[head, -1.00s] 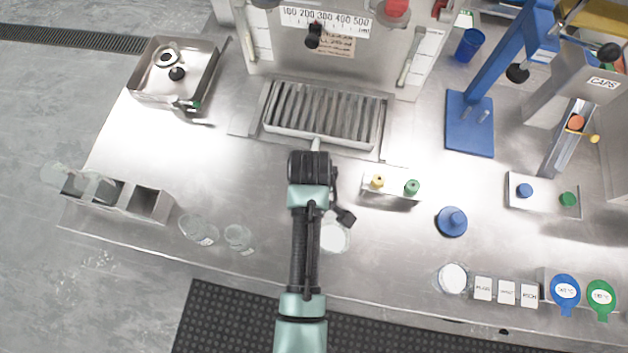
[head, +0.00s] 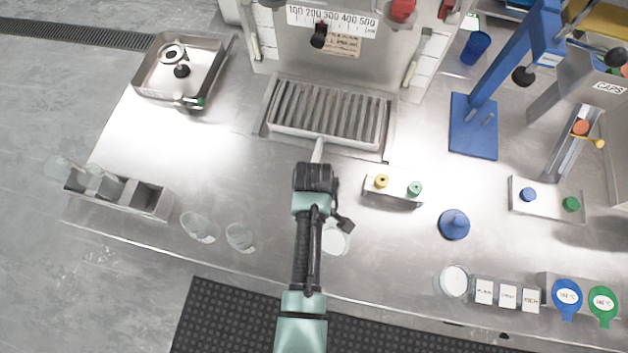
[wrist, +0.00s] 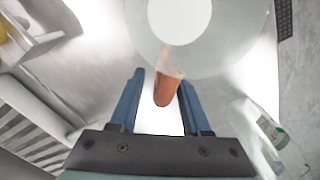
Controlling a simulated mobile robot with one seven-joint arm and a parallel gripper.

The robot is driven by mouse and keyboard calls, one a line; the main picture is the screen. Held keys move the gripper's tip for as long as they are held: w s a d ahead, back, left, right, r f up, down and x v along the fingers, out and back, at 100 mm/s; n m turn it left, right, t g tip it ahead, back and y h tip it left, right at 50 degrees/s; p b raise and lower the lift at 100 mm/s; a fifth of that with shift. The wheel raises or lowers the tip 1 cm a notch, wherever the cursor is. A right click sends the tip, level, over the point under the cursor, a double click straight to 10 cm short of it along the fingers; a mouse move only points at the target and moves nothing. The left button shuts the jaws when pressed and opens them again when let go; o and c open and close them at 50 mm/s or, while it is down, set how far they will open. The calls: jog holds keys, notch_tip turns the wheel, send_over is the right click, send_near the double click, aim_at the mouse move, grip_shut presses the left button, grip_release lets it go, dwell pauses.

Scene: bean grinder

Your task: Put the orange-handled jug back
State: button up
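The orange-handled jug is a clear round vessel with a pale white disc inside, seen from above at the top of the wrist view (wrist: 222,45). Its orange handle (wrist: 168,88) points toward my gripper (wrist: 160,95). The two blue fingers are apart, one on each side of the handle, with gaps showing, so my gripper is open. In the head view the jug (head: 338,242) stands on the steel counter close to my arm, partly hidden by it. My fingers are hidden there beneath the wrist.
A steel rack (head: 150,200) at left holds clear vessels and has an open compartment. Two clear vessels (head: 198,227) (head: 240,237) stand between rack and arm. A grated drip tray (head: 328,115) lies beyond. A small stand (head: 395,192) with yellow and green knobs is to the right.

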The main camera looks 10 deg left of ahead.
notch_tip(320, 180, up, 12)
jog(key=shift+r, duration=0.1)
jog(key=w+r+m+t, duration=0.3)
jog(key=w+r+t, duration=0.5)
jog(key=w+r, duration=0.75)
jog(key=w+d+r+m+t+y, duration=0.1)
jog(key=w+r+t, duration=0.15)
jog(key=r, duration=0.55)
jog(key=w+r+m+t, duration=0.1)
jog(key=r+m+t, duration=0.15)
jog(key=r, duration=0.55)
notch_tip(320, 180, up, 17)
jog(key=s+d+m+t, duration=0.2)
jog(key=t, duration=0.5)
jog(key=s+d+r+m+t+h, duration=0.1)
jog(key=s+d+r+m+t, duration=0.1)
jog(key=s+r+t, duration=0.5)
jog(key=shift+s+d+r+m+b, duration=0.1)
jog(key=shift+s+r+m+b, duration=0.1)
jog(key=shift+s+r, duration=1.8)
jog(key=shift+s+d+r+m+b, duration=0.15)
jog(key=shift+s+r, duration=0.6)
jog(key=shift+r, duration=2.3)
